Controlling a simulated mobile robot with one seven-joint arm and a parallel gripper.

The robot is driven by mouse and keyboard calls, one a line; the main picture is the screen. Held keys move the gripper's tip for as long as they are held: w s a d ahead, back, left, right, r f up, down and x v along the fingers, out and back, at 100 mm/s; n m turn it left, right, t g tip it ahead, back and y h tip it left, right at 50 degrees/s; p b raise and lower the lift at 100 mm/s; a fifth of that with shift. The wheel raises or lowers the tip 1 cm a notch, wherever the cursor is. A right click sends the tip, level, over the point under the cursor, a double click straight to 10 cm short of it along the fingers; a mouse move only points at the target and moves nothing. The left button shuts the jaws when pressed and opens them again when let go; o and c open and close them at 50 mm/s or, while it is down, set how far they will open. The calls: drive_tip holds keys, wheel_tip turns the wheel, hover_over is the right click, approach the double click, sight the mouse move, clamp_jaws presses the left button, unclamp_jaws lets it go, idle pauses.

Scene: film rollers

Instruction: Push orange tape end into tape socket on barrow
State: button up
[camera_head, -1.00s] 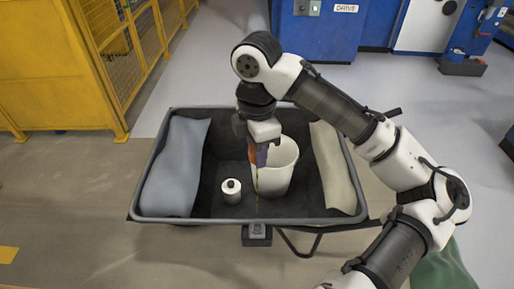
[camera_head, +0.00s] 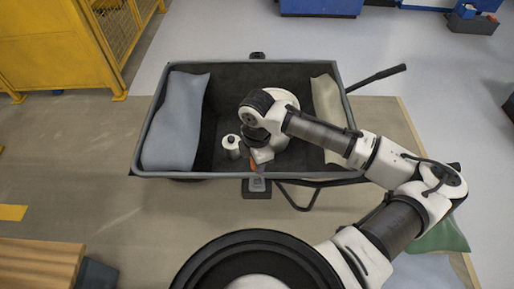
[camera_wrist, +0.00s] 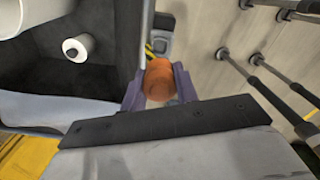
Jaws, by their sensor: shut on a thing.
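The orange tape end (camera_wrist: 159,78) is between the purple fingers of my gripper (camera_wrist: 158,90) in the wrist view. A small orange part of it (camera_head: 254,166) shows in the head view at the barrow's near rim. The barrow (camera_head: 215,175) is a dark tray with a grey rim. The tape socket (camera_head: 256,188) is a dark block on the outside of the near rim, just below my gripper (camera_head: 256,163) in the head view. In the wrist view the socket (camera_wrist: 163,24) lies beyond the tape end, with a yellow strip between. Any contact is unclear.
A wooden block (camera_head: 40,262) stands at lower left. The floor left of the barrow is clear.

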drive_tip(key=shift+f, duration=3.55)
drive_tip(key=shift+p, duration=0.4)
drive_tip(key=shift+f+b, duration=0.4)
drive_tip(key=shift+f, duration=0.25)
drive_tip(key=o, duration=1.2)
drive_tip(key=shift+r, duration=0.1)
drive_tip(key=shift+c, duration=0.2)
wheel_tip(320, 180, up, 14)
drive_tip(key=shift+f, duration=0.1)
